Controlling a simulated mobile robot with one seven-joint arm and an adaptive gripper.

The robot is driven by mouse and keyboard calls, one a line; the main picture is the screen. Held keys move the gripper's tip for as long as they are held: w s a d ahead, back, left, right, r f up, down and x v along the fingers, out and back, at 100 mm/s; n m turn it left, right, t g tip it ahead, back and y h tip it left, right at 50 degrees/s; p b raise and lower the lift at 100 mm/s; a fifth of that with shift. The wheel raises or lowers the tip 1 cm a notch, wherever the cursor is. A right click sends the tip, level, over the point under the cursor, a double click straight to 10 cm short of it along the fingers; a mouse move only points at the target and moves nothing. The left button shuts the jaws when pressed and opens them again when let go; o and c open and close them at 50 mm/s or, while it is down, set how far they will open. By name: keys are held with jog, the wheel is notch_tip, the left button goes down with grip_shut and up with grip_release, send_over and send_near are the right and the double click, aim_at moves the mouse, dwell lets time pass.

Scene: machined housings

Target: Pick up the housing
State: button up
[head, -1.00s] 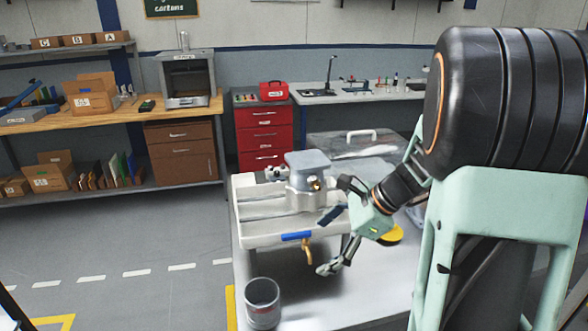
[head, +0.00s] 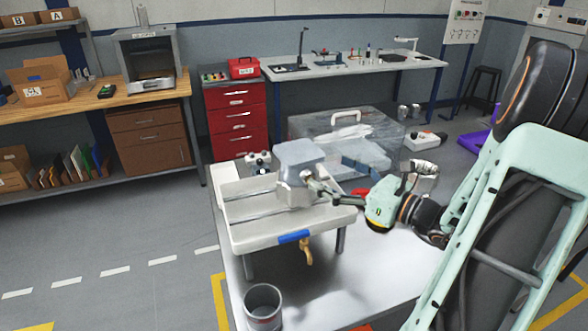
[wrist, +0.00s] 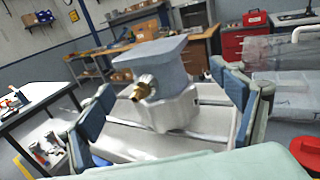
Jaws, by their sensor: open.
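The housing (head: 297,165) is a grey machined block with a flat, wider top. It sits upright on the white slotted tray (head: 262,236) on the table. In the wrist view the housing (wrist: 160,85) is straight ahead, with a brass fitting on its near left side. My gripper (head: 335,178) is to the right of the housing in the head view. In the wrist view its blue-padded fingers are spread wide, one on each side of the housing and nearer to me. Nothing is held. Contact between fingers and housing cannot be told.
A clear lidded case (head: 345,143) stands behind the tray. A grey cup (head: 263,307) stands at the table's front left. A brass tap (head: 306,254) hangs below the tray's front edge. A small device (head: 258,162) sits behind the tray.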

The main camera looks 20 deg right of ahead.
aim_at(299, 161)
jog(key=x, duration=0.4)
jog(key=shift+w+a, duration=0.15)
jog(key=x, duration=0.3)
jog(key=p+x, duration=0.1)
jog(key=x, duration=0.1)
jog(key=shift+a+f, duration=0.4)
jog(key=c, duration=2)
jog(key=shift+r, duration=0.1)
jog(key=shift+c, duration=0.9)
jog(key=shift+r, duration=0.15)
